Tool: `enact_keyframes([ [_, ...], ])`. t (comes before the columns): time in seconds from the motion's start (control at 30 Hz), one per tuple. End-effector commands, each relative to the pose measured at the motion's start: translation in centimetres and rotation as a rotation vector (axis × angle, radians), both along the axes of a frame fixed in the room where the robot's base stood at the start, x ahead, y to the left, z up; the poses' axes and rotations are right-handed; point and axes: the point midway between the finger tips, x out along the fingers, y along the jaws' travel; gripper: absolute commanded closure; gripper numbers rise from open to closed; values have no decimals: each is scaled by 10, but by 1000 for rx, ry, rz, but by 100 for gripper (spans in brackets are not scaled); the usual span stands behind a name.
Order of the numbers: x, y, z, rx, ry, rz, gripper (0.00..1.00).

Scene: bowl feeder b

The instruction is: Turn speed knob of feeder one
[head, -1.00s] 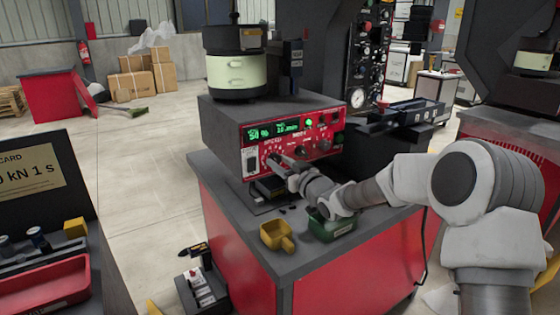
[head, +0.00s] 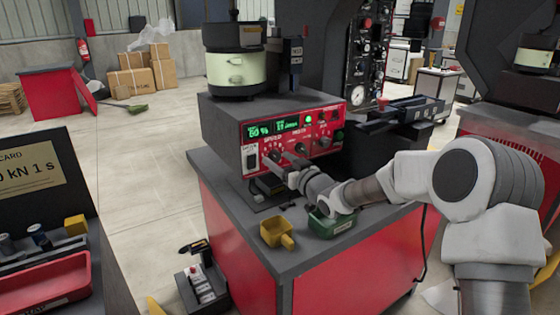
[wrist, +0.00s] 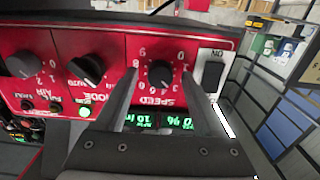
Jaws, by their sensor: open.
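The speed knob (wrist: 160,73) is a dark round knob with a white pointer line, ringed by numbers on the red panel (wrist: 205,45). The wrist view shows the panel upside down. My gripper (wrist: 160,76) is open, its two fingers on either side of the knob. Whether they touch it I cannot tell. In the head view my gripper (head: 276,162) is at the lower left of the control box (head: 225,125) and mostly covers the knob. The green display (head: 272,128) seems to read 60 %.
The mode knob (wrist: 88,68) is close beside one finger; a rocker switch (wrist: 213,73) is on the other side. The feeder bowl (head: 235,68) sits on top.

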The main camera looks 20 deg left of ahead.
Motion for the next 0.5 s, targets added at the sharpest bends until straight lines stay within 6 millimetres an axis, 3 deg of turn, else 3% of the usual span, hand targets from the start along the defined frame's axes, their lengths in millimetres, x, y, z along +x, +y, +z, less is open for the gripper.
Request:
enact_keyframes([
  [0.27, -7, -9, 1, -1, -1, -1, 30],
  [0.5, -34, -38, 2, -1, 0, -2, 30],
])
